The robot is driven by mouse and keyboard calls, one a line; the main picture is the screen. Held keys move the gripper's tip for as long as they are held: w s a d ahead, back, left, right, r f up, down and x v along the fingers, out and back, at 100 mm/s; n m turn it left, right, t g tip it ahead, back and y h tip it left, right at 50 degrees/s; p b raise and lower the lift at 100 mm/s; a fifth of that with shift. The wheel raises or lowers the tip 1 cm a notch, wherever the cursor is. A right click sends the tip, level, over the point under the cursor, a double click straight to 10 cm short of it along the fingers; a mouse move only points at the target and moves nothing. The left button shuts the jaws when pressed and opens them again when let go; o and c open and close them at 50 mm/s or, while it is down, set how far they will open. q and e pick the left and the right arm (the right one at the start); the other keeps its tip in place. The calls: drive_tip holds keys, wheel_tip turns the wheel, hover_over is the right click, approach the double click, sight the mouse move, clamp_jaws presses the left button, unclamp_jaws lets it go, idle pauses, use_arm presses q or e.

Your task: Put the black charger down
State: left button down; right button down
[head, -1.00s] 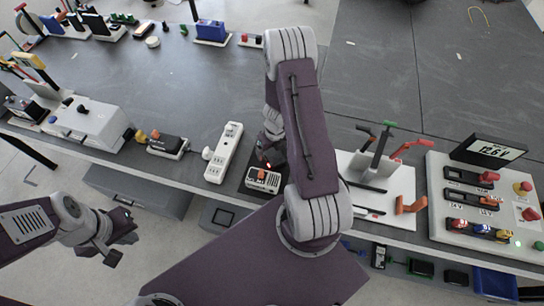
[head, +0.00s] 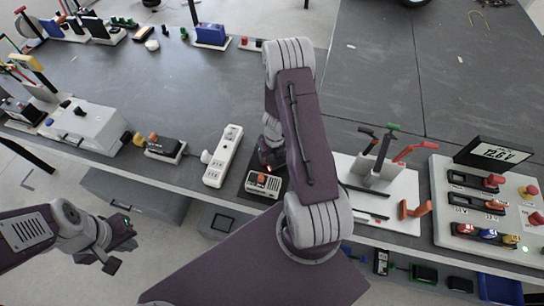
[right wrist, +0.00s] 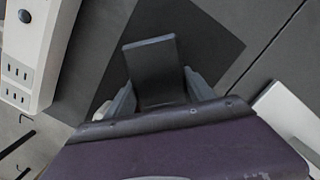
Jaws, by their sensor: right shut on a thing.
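The black charger (head: 265,184), with a pale slotted front face and an orange-red part on top, is at the table's front edge over a dark square mat (head: 247,184). My right gripper (head: 271,158) is shut on it from behind, partly hidden by my arm. In the right wrist view, the charger's dark body (right wrist: 150,70) sits between the two grey fingers, above the mat (right wrist: 205,45). I cannot tell whether it touches the mat. My left gripper (head: 112,262) hangs in front of the table at the lower left, away from the charger; its finger gap is unclear.
A white power strip (head: 223,157) lies left of the mat; it also shows in the right wrist view (right wrist: 32,50). A black device (head: 163,147) on a white base is further left. A white tool board (head: 400,190) and meter panel (head: 445,205) stand right. The table middle is clear.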

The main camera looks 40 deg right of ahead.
sight(279, 158)
wheel_tip(279, 158, up, 5)
drive_tip(key=p, duration=0.4)
drive_tip(key=shift+s+d+f+b, duration=0.35)
drive_tip(key=shift+s+b, duration=0.2)
drive_tip(key=shift+b, duration=0.45)
drive_tip(key=shift+s+d+r+b, duration=0.2)
drive_tip(key=shift+s+r+b, duration=0.25)
drive_tip(key=shift+s, duration=0.35)
drive_tip(key=s+d+r, duration=0.2)
drive_tip(key=s+r, duration=0.3)
drive_tip(key=s, duration=0.3)
drive_tip(key=shift+s+d+r, duration=0.2)
drive_tip(key=shift+d+r, duration=0.15)
drive_tip(key=shift+d, duration=0.05)
